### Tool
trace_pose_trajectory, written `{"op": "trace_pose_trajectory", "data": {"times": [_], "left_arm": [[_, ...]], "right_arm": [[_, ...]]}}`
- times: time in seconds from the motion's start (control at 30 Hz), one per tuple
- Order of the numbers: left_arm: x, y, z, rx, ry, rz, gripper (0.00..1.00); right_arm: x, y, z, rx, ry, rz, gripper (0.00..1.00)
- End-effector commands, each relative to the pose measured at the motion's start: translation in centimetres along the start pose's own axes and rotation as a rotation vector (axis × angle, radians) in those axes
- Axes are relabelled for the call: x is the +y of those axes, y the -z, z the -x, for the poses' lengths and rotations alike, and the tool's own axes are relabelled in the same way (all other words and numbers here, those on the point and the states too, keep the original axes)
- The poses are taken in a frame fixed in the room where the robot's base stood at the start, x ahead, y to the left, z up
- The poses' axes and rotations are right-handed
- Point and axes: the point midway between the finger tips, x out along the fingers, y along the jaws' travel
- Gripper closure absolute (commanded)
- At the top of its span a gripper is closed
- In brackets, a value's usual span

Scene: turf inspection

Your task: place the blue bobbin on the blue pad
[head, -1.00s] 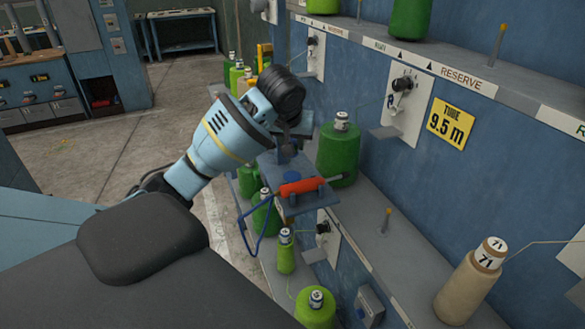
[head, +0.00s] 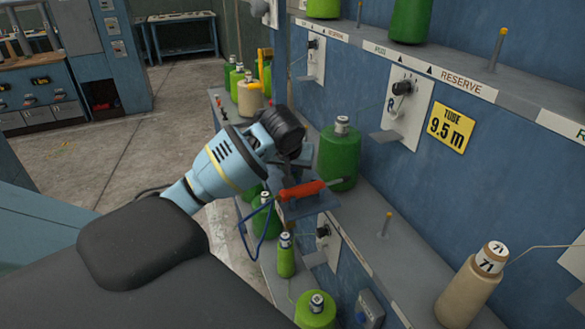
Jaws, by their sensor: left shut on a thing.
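My left gripper (head: 291,163) is over the small blue-grey tray (head: 318,204) that juts from the frame. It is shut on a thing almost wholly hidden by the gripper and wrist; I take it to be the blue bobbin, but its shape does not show. The blue pad on the tray is hidden behind the gripper now. I cannot tell whether the held thing touches the pad. My right gripper is not in view.
An orange-handled tool (head: 302,190) with a blue cord loop lies on the tray, close to the gripper. A large green bobbin (head: 339,160) stands just behind. Green bobbins (head: 285,258) stand below, and a cream one (head: 474,285) stands at right.

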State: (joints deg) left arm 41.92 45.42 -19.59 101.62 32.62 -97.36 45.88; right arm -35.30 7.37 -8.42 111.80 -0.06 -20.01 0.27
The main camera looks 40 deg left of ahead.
Motion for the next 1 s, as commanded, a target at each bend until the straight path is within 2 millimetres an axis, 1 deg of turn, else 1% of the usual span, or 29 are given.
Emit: {"op": "trace_pose_trajectory", "data": {"times": [0.1,0.13,0.3,0.57,0.67,0.77,0.83,1.0], "left_arm": [[0.0,-0.1,-0.2,-0.001,0.000,0.000,0.94],[0.0,-0.1,-0.2,-0.001,0.000,0.000,0.71],[0.0,-0.1,-0.2,0.000,0.000,0.000,0.51],[0.0,-0.1,-0.1,0.000,0.000,0.000,0.51],[0.0,0.1,0.3,0.001,-0.001,-0.001,0.51],[0.1,0.0,1.3,0.001,-0.002,-0.002,0.51],[0.1,0.0,2.5,0.001,-0.002,-0.002,0.51],[0.1,0.1,6.1,0.004,-0.004,-0.001,0.51]], "right_arm": [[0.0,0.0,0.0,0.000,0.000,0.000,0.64],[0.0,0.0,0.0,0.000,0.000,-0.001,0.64],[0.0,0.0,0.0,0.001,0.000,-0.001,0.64],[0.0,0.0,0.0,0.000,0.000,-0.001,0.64],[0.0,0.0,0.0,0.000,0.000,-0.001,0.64],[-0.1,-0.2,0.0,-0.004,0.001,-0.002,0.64],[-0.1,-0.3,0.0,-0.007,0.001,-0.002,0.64],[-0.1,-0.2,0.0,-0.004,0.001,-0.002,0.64]]}}
